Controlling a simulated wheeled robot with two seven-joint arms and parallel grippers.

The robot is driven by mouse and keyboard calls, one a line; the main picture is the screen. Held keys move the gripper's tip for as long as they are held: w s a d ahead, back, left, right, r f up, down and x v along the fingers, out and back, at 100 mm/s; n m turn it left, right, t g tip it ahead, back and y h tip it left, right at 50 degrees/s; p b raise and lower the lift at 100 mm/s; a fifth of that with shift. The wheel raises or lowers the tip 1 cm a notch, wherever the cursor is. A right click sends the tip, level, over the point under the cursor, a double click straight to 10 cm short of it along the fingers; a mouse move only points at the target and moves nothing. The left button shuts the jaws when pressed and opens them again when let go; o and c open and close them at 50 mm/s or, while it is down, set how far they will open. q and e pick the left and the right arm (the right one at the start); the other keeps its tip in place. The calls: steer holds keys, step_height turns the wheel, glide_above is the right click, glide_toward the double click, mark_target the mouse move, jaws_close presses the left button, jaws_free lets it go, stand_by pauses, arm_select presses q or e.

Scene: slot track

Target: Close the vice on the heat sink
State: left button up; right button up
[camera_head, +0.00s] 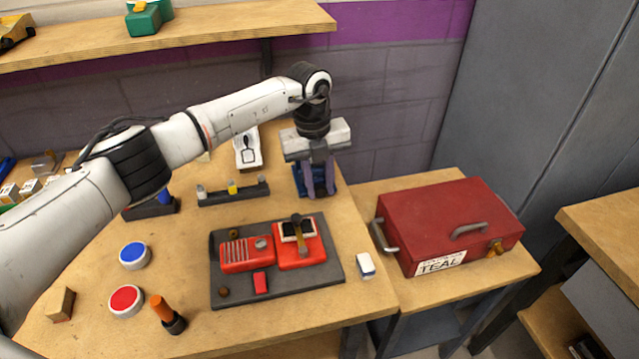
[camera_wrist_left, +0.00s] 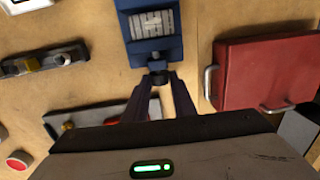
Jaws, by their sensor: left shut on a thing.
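The blue vice (camera_wrist_left: 138,52) stands at the back of the workbench, and it also shows in the head view (camera_head: 299,180), partly behind my left gripper. A grey ribbed heat sink (camera_wrist_left: 153,24) sits in the vice; in the head view it is hidden. I cannot tell whether both jaws touch it. My left gripper (camera_wrist_left: 158,78) is shut on the dark knob (camera_wrist_left: 156,79) at the near end of the vice's screw. In the head view my left gripper (camera_head: 319,192) points down at the vice. My right gripper is in neither view.
A dark board with red parts (camera_head: 330,278) lies in front of the vice. A red toolbox (camera_head: 425,220) stands on a lower bench to the right. A dark rail (camera_head: 248,193) is left of the vice. Blue (camera_head: 134,254) and red (camera_head: 125,300) buttons are at the left.

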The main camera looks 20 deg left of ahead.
mark_target(316, 190)
arm_select(q)
steer(key=o, duration=0.8)
steer(key=shift+r, duration=0.1)
step_height(316, 190, up, 10)
steer(key=b, duration=0.1)
steer(key=shift+s+a, duration=0.25)
steer(key=shift+a, duration=0.1)
steer(key=shift+r, duration=0.1)
